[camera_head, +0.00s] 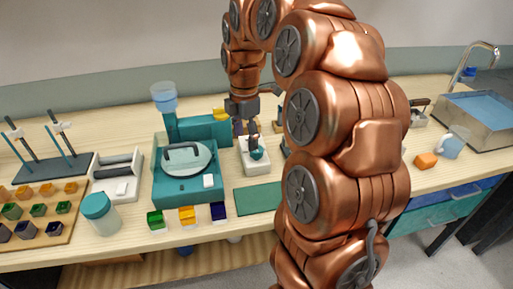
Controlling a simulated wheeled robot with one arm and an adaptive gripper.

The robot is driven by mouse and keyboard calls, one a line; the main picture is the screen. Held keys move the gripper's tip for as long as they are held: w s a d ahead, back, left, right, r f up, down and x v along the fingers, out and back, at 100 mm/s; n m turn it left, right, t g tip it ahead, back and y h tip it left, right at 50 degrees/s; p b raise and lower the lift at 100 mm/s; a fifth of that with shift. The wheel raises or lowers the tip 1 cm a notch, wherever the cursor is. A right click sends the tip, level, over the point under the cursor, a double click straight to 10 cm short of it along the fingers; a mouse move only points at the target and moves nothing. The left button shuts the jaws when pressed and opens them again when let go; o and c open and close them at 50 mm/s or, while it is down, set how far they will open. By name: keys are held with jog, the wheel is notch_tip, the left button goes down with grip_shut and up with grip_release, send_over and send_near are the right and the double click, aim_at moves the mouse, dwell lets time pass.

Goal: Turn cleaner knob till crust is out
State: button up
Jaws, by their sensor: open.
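A small white box (246,166) stands on the bench just right of the teal machine, with a round teal knob (257,154) on its top. I take this to be the cleaner with its knob. My gripper (246,134) points down over the box, fingers apart, with the fingertips at or just above the knob. I cannot tell whether they touch it. No crust can be made out at this size; my gripper and arm cover part of the area behind the box.
The teal machine (188,190) with a round clear lid stands close on the left. Small coloured cubes and a green mat (259,199) lie in front. A jar (100,213) and a wooden cube tray (48,239) are at left. A sink (480,128) is at right. My arm hides the middle right.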

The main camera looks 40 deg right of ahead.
aim_at(257, 153)
jog(key=w+d+n, duration=0.1)
jog(key=d, duration=0.1)
jog(key=w+d, duration=0.1)
jog(key=w+d+f+n, duration=0.1)
jog(key=d, duration=0.1)
jog(key=shift+w+d+n, duration=0.15)
jog(key=shift+d+n, duration=0.15)
jog(key=shift+d, duration=0.05)
jog(key=shift+d+f, duration=0.1)
jog(key=shift+f, duration=0.1)
jog(key=shift+f+p, duration=0.7)
jog(key=shift+f, duration=3.05)
jog(key=shift+c, duration=0.5)
jog(key=c, duration=1)
jog(key=shift+c, duration=0.2)
jog(key=shift+f+b, duration=0.1)
jog(key=shift+b, duration=0.25)
